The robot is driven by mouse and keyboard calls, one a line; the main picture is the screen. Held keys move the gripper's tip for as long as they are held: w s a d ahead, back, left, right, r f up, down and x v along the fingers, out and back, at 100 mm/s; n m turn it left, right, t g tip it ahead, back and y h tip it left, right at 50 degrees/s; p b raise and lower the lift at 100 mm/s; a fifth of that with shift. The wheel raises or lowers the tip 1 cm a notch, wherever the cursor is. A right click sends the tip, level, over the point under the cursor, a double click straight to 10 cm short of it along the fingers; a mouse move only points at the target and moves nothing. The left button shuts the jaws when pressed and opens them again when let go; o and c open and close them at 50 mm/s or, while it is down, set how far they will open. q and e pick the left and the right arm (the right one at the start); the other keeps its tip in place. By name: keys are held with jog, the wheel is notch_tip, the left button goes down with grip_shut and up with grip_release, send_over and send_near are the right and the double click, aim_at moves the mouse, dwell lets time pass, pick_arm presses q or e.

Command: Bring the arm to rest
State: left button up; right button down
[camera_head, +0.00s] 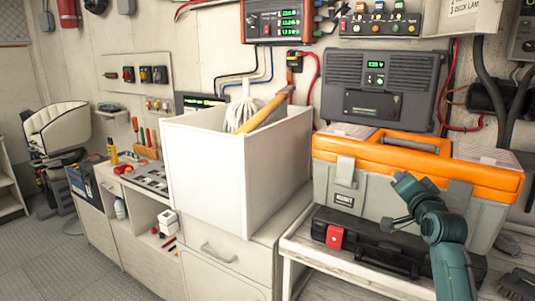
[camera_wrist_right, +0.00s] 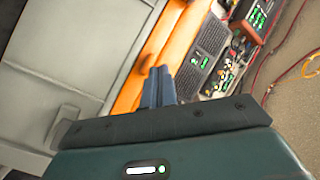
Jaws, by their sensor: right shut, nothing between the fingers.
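My right arm comes up from the bottom right of the head view, in front of the grey and orange toolbox (camera_head: 337,205). My right gripper (camera_head: 388,224) is shut and empty, held in front of the toolbox's grey side. In the right wrist view its two fingers (camera_wrist_right: 159,86) lie together with nothing between them. Behind them are the toolbox's orange lid (camera_wrist_right: 172,45) and grey side, seen turned sideways. I cannot tell how wide the gap to the toolbox is. My left gripper is not in view.
A white open box (camera_head: 205,165) holding a mop head and a wooden handle stands left. A grey charger unit (camera_head: 383,85) is behind. Open floor (camera_head: 60,255) shows at far left.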

jog(key=s+a+f+n+g+y, duration=0.1)
jog(key=s+a+f+n+g, duration=0.15)
jog(key=s+f, duration=0.5)
jog(key=s+a+f+n+g, duration=0.15)
jog(key=s+a+f, duration=0.25)
jog(key=f, duration=0.7)
jog(key=s+a+f+n+g+y, duration=0.1)
jog(key=s+a+f+n, duration=0.3)
jog(key=f, duration=0.5)
jog(key=s+a+f+n+g, duration=0.1)
jog(key=s+a+f, duration=0.1)
jog(key=s, duration=0.5)
jog(key=s+a+f+n+g+y, duration=0.1)
jog(key=s+a+f, duration=0.1)
jog(key=s+f, duration=0.3)
jog(key=s+a+f+n+g+y, duration=0.1)
jog(key=s+f, duration=0.3)
jog(key=s, duration=0.6)
jog(key=shift+s+a+n, duration=0.2)
jog(key=shift+a+n, duration=0.3)
jog(key=shift+a, duration=0.25)
